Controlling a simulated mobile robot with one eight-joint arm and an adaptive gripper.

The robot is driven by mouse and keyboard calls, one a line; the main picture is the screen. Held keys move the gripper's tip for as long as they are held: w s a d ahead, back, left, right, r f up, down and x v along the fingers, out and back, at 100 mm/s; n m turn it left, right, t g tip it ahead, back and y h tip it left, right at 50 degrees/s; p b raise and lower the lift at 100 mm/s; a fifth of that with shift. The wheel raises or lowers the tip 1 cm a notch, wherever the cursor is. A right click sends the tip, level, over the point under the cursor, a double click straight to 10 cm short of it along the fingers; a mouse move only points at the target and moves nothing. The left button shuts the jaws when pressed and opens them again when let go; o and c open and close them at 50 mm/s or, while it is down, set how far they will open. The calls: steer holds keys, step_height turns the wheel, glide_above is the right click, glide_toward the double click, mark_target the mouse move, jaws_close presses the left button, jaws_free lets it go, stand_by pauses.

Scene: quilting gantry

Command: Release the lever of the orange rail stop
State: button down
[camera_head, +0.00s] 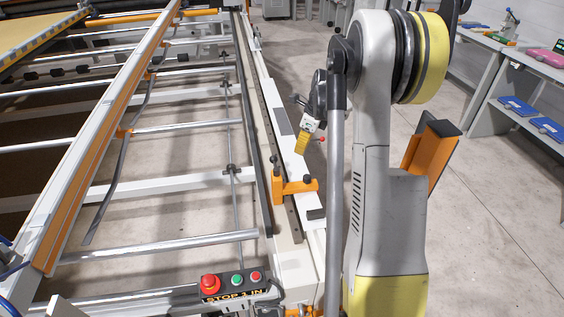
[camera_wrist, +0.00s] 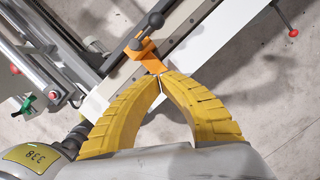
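The orange rail stop (camera_head: 296,186) is clamped on the rail along the gantry's right side. It also shows in the wrist view (camera_wrist: 146,57), just beyond my fingertips. Its black lever with rounded ends (camera_wrist: 146,31) lies across the top of the stop. In the head view a black knob (camera_head: 278,156) tops its left post. My gripper (camera_head: 300,151) hangs above the stop, pointing down, apart from it. In the wrist view the yellow fingertips (camera_wrist: 161,76) meet with nothing seen between them. They overlap the orange body's near end in the picture.
A red-tipped handle (camera_wrist: 292,32) sticks out right of the rail. The white rail (camera_head: 284,140) runs away from me. Open concrete floor lies to its right.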

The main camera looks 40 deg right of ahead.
mark_target(275, 165)
steer(key=shift+f, duration=0.1)
steer(key=w+a+f+b, duration=0.3)
steer(key=w+f+b, duration=0.1)
steer(key=f, duration=0.4)
steer(key=shift+w+f, duration=0.35)
steer(key=shift+w, duration=0.5)
steer(key=shift+a, duration=0.1)
